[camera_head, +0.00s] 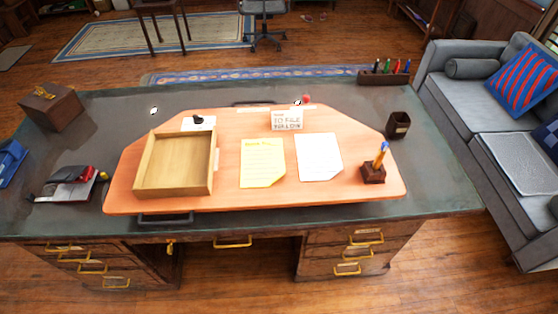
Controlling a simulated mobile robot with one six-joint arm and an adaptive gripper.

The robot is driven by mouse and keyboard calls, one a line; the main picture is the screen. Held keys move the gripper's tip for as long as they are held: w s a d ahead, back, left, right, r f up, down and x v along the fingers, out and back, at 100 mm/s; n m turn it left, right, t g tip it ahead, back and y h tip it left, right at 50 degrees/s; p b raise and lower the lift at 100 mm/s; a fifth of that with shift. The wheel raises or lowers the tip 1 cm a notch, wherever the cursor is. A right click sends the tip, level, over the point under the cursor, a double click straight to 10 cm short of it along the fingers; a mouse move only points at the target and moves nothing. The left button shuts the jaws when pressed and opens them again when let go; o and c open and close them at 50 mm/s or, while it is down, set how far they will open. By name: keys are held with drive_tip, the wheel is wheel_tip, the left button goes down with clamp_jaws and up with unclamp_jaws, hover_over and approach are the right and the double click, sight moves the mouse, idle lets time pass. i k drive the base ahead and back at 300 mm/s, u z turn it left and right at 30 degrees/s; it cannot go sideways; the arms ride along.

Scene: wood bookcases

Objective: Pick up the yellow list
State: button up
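The yellow list (262,163) is a sheet of yellow paper with faint lines of writing. It lies flat on an orange-toned wooden board (230,196) on top of the desk. A wooden tray (174,164) is to its left with a narrow gap of bare board between. A white sheet (318,157) lies close to its right. Nothing covers the yellow list. My gripper is not in view.
A small sign (286,120) stands behind the papers. A pen holder (373,172) and a dark cup (397,125) are on the right. A stapler-like item (72,175) and a wooden box (52,107) are on the left. A grey sofa (470,95) stands beside the desk (440,185).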

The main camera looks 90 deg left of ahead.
sight(263, 164)
drive_tip(key=z, duration=0.05)
drive_tip(key=i, duration=0.9)
drive_tip(key=z, duration=0.25)
drive_tip(key=k, duration=0.15)
drive_tip(key=u, duration=2.75)
drive_tip(key=i, duration=0.3)
drive_tip(key=u, duration=0.2)
